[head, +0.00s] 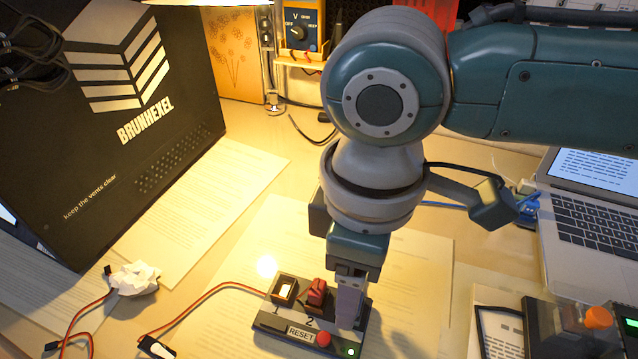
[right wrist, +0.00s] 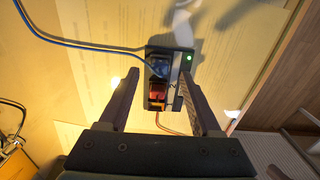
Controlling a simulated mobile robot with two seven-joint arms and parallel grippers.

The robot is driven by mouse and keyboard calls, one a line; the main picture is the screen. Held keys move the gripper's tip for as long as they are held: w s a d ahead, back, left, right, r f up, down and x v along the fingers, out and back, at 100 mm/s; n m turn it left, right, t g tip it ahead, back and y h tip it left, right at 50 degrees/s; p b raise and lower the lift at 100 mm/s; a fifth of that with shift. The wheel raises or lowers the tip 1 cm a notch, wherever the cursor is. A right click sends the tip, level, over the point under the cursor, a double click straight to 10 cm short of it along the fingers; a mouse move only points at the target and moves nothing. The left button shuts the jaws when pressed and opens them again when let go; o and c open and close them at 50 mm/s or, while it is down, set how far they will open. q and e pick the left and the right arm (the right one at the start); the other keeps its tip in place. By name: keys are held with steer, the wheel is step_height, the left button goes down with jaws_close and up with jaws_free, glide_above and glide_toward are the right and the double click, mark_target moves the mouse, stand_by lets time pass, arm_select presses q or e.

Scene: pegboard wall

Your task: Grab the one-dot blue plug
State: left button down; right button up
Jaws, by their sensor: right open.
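A dark switch box (head: 284,324) with a RESET label, numbered slots and a green light sits on papers at the front centre. In the right wrist view a blue plug (right wrist: 160,66) appears seated in the box beside a red plug (right wrist: 156,92); no dots can be made out. The red plug also shows in the head view (head: 317,292). Another blue connector (head: 528,210) is by the laptop's left edge. My right gripper (right wrist: 158,77) is open, its fingers apart on either side of the box and empty; in the head view it hides the box's right end. My left gripper is out of view.
A blue cable (right wrist: 85,45) runs in to the box. Red leads (head: 215,292) lie left of it, near crumpled paper (head: 134,278). A black case (head: 110,130) stands left, a laptop (head: 590,225) right, and a device with an orange knob (head: 598,317) at front right.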

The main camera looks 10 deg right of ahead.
step_height(320, 180, down, 2)
steer(key=shift+f, duration=0.1)
steer(key=shift+c, duration=0.2)
jaws_close()
stand_by(0.3)
